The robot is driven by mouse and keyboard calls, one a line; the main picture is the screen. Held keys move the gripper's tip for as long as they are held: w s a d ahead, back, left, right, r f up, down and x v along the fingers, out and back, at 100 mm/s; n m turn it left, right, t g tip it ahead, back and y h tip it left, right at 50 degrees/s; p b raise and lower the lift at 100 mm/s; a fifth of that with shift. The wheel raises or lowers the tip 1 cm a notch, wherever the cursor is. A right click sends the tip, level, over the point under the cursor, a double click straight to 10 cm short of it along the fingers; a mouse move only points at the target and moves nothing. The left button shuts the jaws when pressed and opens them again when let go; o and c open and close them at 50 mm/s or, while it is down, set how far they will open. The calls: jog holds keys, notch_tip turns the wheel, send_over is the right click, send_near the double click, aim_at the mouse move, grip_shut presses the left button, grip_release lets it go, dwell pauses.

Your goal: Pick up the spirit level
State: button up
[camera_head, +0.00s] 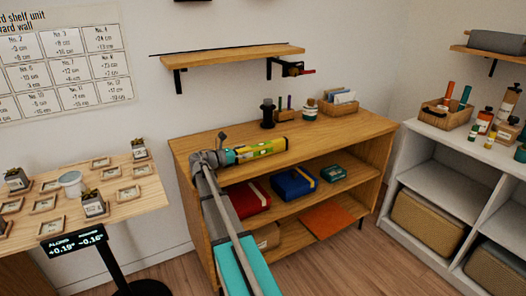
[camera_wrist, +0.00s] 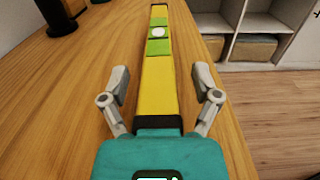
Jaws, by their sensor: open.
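The spirit level (camera_head: 262,147) is a long yellow bar with green parts and dark ends, lying on top of the wooden shelf unit. In the wrist view the spirit level (camera_wrist: 159,85) runs lengthwise up the middle, with a round white vial window on a green part. My gripper (camera_head: 228,156) is at its near left end. In the wrist view my gripper (camera_wrist: 160,84) is open, with one finger on each side of the bar and gaps between the fingers and the bar. The near end of the level is partly hidden by my gripper body.
The wooden shelf unit (camera_head: 360,133) has a black cylinder (camera_head: 267,114), small pots and a box of cards (camera_head: 340,103) at its back. A wall shelf (camera_head: 230,56) hangs above. A plank table (camera_head: 145,195) with frames and plants stands left; white shelving (camera_head: 420,180) stands right.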

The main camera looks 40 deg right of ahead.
grip_shut()
dwell(0.5)
jog(key=shift+r, duration=0.1)
notch_tip(320, 180, up, 3)
jog(key=p, duration=0.3)
jog(key=s+a+r+p, duration=0.1)
jog(key=s+r+p, duration=0.8)
jog(key=s, duration=0.5)
jog(key=shift+a+r+p, duration=0.15)
jog(key=shift+r+p, duration=0.25)
jog(key=shift+p, duration=0.1)
